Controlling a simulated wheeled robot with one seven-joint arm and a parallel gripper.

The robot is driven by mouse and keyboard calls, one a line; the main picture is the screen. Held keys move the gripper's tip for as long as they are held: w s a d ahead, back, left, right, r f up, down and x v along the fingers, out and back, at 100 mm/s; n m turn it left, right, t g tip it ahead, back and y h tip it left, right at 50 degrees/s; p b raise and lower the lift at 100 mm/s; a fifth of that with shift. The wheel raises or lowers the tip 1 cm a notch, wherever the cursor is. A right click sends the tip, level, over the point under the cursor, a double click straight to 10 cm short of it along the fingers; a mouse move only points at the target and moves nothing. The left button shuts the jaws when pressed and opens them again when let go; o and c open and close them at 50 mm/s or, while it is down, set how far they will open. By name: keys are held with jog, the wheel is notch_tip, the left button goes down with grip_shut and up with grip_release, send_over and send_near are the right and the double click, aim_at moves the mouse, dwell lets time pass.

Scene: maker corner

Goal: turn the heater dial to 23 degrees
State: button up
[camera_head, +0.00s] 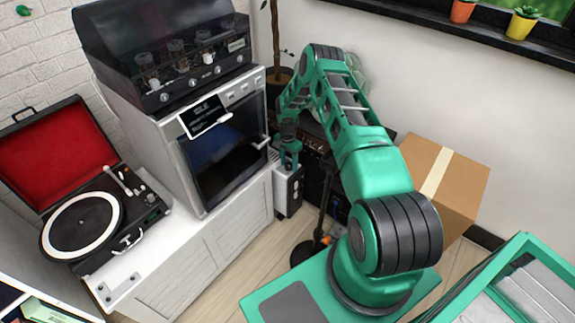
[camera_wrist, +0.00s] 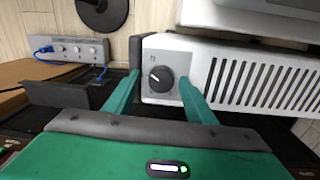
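The heater (camera_wrist: 225,65) is white with a slotted grille in the wrist view. In the head view the heater (camera_head: 281,180) stands low beside the white cabinet, partly under my arm. Its dark round dial (camera_wrist: 161,79) is on a pale panel, and a white pointer mark is toward the dial's left side. The scale is too small to read. My gripper (camera_wrist: 160,85) is open, with one green finger on each side of the dial and gaps visible between. It also shows in the head view (camera_head: 290,153), above the heater. Contact with the dial cannot be told.
An oven (camera_head: 225,150) and a record player (camera_head: 85,220) sit on the white cabinet (camera_head: 180,265) at left. A cardboard box (camera_head: 420,165) stands at right by the wall. A grey box with knobs and a blue cable (camera_wrist: 70,50) is left of the heater in the wrist view.

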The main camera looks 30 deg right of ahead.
aim_at(288, 164)
jog(key=shift+w+r, duration=0.15)
jog(key=shift+r, duration=0.4)
notch_tip(288, 164, up, 10)
jog(key=shift+w+f, duration=0.2)
jog(key=shift+w, duration=0.05)
jog(key=shift+a+r, duration=0.1)
